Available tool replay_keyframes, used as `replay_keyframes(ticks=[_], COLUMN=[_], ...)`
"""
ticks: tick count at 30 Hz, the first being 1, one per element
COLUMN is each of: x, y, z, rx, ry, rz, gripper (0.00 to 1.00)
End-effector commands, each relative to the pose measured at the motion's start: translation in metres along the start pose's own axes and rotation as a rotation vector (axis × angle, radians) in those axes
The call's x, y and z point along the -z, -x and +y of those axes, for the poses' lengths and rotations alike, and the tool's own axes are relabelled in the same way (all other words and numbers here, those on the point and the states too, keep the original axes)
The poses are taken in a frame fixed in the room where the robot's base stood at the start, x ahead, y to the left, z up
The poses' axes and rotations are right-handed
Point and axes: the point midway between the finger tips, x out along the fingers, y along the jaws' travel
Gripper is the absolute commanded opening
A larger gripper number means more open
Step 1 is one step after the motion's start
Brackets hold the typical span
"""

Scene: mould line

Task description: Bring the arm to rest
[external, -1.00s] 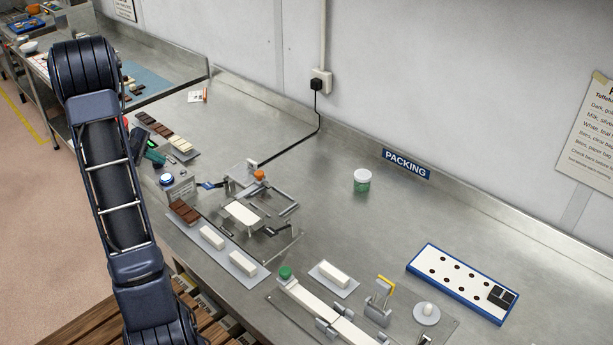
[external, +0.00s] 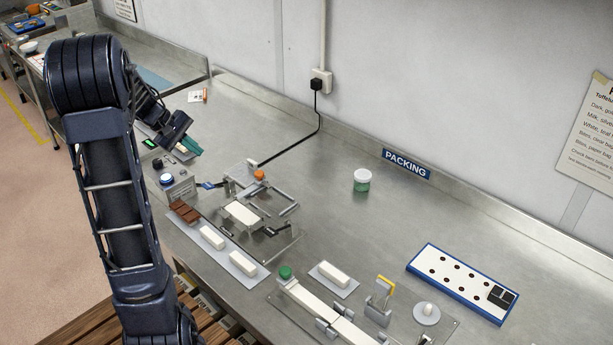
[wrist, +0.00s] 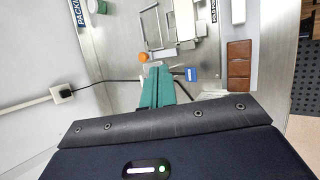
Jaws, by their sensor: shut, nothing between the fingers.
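My gripper (external: 190,148) has teal fingers and is shut and empty. My arm is raised and bent, with the elbow high at the left and the forearm reaching over the bench.
A fixture (external: 243,213) with an orange knob (external: 259,174) and a box with a blue button (external: 167,179) stand near the gripper. A long tray (external: 226,250) holds brown and white bars. A green-and-white jar (external: 362,181) stands further right. The bench around the jar is clear.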

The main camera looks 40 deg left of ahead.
Motion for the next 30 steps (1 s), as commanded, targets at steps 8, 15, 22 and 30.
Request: replay_keyframes(ticks=[8,15,22,30], x=[-0.122,-0.212,-0.284,-0.347], y=[-0.019,-0.027,-0.029,-0.024], z=[0.02,0.011,-0.014,-0.053], rx=[0.144,0.246,0.323,0.382], ry=[-0.323,-0.604,-0.877,-1.202], rz=[-0.001,0.014,0.042,0.095], gripper=[0.0,0.0,0.0,0.0])
